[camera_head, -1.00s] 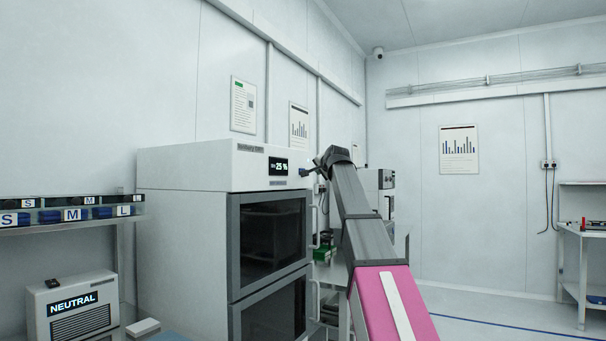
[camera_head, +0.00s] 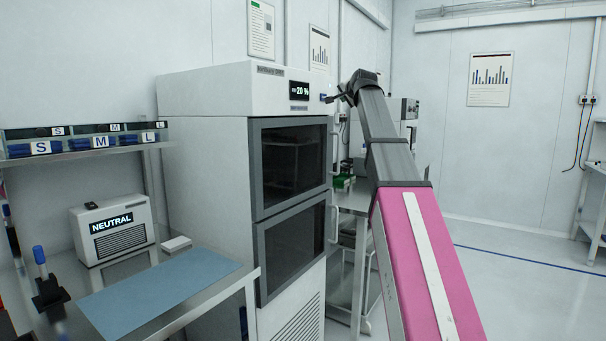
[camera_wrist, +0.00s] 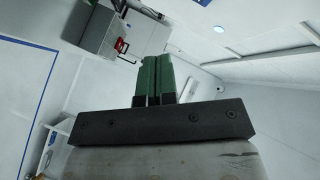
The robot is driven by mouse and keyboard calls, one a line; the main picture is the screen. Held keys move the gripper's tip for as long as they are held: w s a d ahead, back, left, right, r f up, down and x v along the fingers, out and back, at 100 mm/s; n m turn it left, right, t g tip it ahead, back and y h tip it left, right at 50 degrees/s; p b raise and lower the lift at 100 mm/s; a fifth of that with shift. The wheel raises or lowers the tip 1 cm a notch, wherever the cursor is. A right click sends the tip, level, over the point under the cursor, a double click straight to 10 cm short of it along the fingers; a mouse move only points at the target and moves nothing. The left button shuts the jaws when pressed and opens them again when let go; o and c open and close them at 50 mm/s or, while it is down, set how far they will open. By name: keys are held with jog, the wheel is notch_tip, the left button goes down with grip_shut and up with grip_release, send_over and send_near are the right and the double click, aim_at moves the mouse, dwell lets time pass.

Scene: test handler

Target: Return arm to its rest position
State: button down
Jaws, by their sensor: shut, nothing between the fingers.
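My gripper (camera_wrist: 156,60) shows in the wrist view with its two green fingers side by side and closed together, nothing between them. Its black crossbar spans the frame below the fingers. In the head view my arm, with a pink lower link and grey upper link, rises from the lower right to a dark joint near the cabinet. The green fingers cannot be made out there. The wrist view is tilted, with floor and wall around the fingers, and nothing touches them.
A tall white cabinet (camera_head: 205,130) with dark glass doors stands left of my arm. A steel bench (camera_head: 245,278) with a blue mat (camera_head: 160,290) and a NEUTRAL box (camera_head: 112,228) is further left. A bench (camera_head: 350,202) stands behind my arm. Floor (camera_head: 510,290) at right is clear.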

jog(key=s+a+f+n+g+h, duration=0.15)
jog(key=s+f+g, duration=0.25)
jog(key=f, duration=1.9)
jog(key=s+f+n+g, duration=0.3)
jog(key=s+f, duration=0.1)
jog(key=f, duration=2)
jog(key=s+f+n+g+h, duration=0.1)
jog(key=s+f+n+g, duration=0.4)
jog(key=s+f, duration=2.3)
notch_tip(320, 180, down, 4)
jog(key=g, duration=0.3)
jog(key=shift+r, duration=0.2)
